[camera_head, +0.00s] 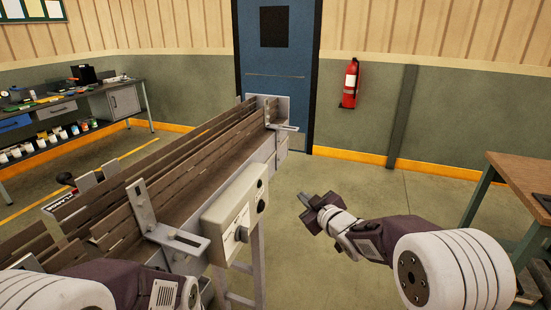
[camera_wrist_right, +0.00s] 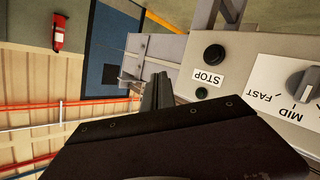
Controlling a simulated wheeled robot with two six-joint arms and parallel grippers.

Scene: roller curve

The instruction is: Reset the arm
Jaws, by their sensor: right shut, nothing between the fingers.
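My right arm comes in from the right in the head view. Its gripper (camera_head: 305,202) is shut and empty, held in the air to the right of the control box. The shut fingers also show in the right wrist view (camera_wrist_right: 157,92). My left arm shows at the bottom left of the head view; its gripper is not visible. The control box (camera_head: 236,217) is fixed to the conveyor side. In the right wrist view the box (camera_wrist_right: 235,65) appears upside down, with a STOP label, a dark button and a speed knob (camera_wrist_right: 304,82). The fingers appear apart from the box.
The slatted roller conveyor (camera_head: 185,175) runs from lower left to the blue door (camera_head: 278,60). A wooden table (camera_head: 525,180) stands at the right. A workbench (camera_head: 110,90) is at the left, a fire extinguisher (camera_head: 350,84) on the wall. Floor between conveyor and table is clear.

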